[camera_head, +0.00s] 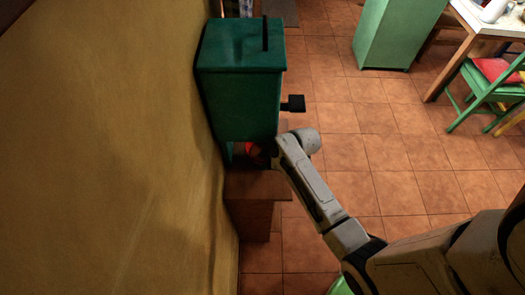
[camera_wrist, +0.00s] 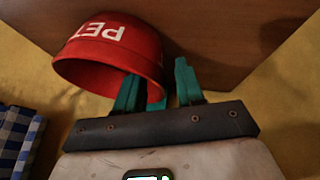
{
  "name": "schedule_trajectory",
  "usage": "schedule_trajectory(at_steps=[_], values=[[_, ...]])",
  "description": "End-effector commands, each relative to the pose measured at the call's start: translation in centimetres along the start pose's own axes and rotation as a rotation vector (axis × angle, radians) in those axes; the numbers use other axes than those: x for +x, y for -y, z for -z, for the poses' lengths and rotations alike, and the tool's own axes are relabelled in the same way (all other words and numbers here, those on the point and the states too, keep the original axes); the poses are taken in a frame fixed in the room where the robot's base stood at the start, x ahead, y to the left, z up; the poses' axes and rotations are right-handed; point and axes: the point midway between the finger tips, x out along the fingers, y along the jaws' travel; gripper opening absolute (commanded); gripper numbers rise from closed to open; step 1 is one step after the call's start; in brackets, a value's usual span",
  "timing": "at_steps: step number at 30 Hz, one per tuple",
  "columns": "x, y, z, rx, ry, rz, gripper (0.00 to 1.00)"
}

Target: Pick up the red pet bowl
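The red pet bowl (camera_wrist: 112,50) with white letters lies close to my gripper in the wrist view, its open side toward me. My gripper (camera_wrist: 158,74) has teal fingers with a gap between them. The left finger shows inside the bowl's opening and the right finger outside its wall, so the rim lies between them. I cannot tell whether either finger touches the wall. In the head view only a small red patch of the bowl (camera_head: 255,152) shows beside my arm, and my fingers are hidden.
A brown wooden block or bench (camera_head: 250,188) is below the bowl by the yellow wall (camera_head: 110,140). A teal cabinet (camera_head: 240,85) stands just beyond. A blue checked cloth (camera_wrist: 18,140) shows in the wrist view.

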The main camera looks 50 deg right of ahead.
Motion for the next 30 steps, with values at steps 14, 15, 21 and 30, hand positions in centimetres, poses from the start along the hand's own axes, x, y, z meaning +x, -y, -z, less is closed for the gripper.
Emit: schedule_trajectory(at_steps=[14, 15, 21, 30], values=[[-0.01, 0.05, -0.05, 0.001, 0.001, 0.001, 0.0], [-0.01, 0.05, -0.06, 0.001, 0.001, 0.001, 0.0], [-0.04, 0.0, -0.03, 0.001, 0.0, 0.0, 0.0], [-0.17, -0.06, 0.04, 0.0, 0.0, -0.001, 0.0]])
